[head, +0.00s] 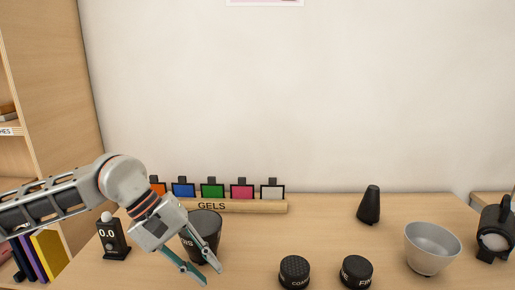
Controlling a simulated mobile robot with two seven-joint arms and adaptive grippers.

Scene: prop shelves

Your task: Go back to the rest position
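My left gripper (212,276) comes in from the left over the front of the table (330,225). It points down and to the right, its two fingers apart with nothing seen between them. It overlaps a dark grey cup (208,226) in the picture, hiding part of the cup and its label. I cannot tell whether it touches the cup. My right gripper is not in view.
A small black stand reading 0.0 (113,240) is left of the cup. A GELS rack (265,206) with several coloured squares stands behind. Two black knobs marked COARSE (294,272) and FINE (356,272), a black cone (369,205), a grey bowl (432,247) and a black lamp (495,232) stand rightward.

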